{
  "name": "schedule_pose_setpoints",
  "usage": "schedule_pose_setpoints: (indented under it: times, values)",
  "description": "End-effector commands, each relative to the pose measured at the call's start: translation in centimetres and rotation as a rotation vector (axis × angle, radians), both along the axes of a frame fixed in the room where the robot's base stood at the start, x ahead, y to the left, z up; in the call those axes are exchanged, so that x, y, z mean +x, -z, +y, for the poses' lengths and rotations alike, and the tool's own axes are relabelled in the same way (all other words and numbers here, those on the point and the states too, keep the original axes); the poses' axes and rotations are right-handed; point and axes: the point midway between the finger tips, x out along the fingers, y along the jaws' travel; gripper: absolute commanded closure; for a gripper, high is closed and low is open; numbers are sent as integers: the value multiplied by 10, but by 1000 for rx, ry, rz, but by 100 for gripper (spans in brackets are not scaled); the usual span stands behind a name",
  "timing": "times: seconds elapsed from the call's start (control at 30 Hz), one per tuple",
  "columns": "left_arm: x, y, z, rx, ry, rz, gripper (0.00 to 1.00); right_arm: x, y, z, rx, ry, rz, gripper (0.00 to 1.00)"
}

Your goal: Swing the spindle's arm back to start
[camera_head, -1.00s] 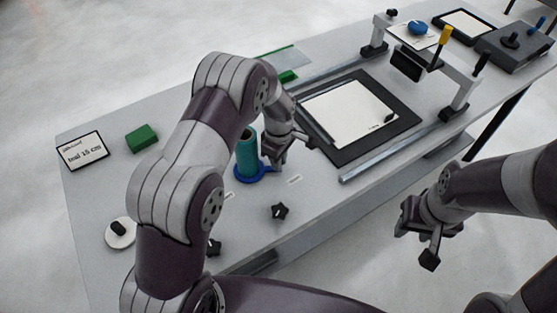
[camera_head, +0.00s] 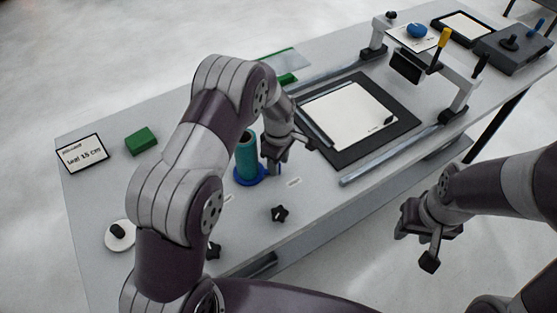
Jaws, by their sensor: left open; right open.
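The spindle carries a teal vinyl roll (camera_head: 246,157) standing upright on a blue round base (camera_head: 248,181) on the table. A small part of the blue base juts out at its right, close under my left gripper; whether it is the spindle's arm I cannot tell. My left gripper (camera_head: 277,167) is open, just right of the roll and low over the base. Whether it touches the base is unclear. My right gripper (camera_head: 420,252) is open and empty, beyond the table's front edge.
A black mat with a white sheet (camera_head: 350,115) lies between two rails, with a gantry (camera_head: 459,95) at its right. A green block (camera_head: 141,140) and a label card (camera_head: 82,152) lie at the left. A black star knob (camera_head: 280,213) stands near the front edge.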

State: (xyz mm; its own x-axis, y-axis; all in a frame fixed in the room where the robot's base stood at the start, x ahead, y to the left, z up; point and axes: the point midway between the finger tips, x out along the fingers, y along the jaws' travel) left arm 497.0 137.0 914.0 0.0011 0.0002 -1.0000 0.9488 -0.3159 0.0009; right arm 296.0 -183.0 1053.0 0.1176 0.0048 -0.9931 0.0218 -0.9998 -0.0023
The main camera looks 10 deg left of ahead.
Motion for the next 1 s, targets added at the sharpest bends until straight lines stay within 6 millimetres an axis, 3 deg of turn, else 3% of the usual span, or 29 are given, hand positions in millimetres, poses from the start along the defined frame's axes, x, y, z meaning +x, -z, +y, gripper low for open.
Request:
schedule_pose_setpoints:
  times: [0.13,0.4,0.53,0.7,1.0]
  values:
    - [1,-19,0,0,0,-4,58,0,5,0,0,0,0,57]
    - [1,-92,0,-1,0,-7,58,0,16,0,0,0,0,57]
    - [1,-115,0,-1,0,-5,58,0,18,0,0,0,0,57]
    - [1,-126,0,-1,0,-2,58,0,19,0,0,0,0,57]
    - [1,-126,0,-1,0,-2,58,0,18,0,0,0,0,57]
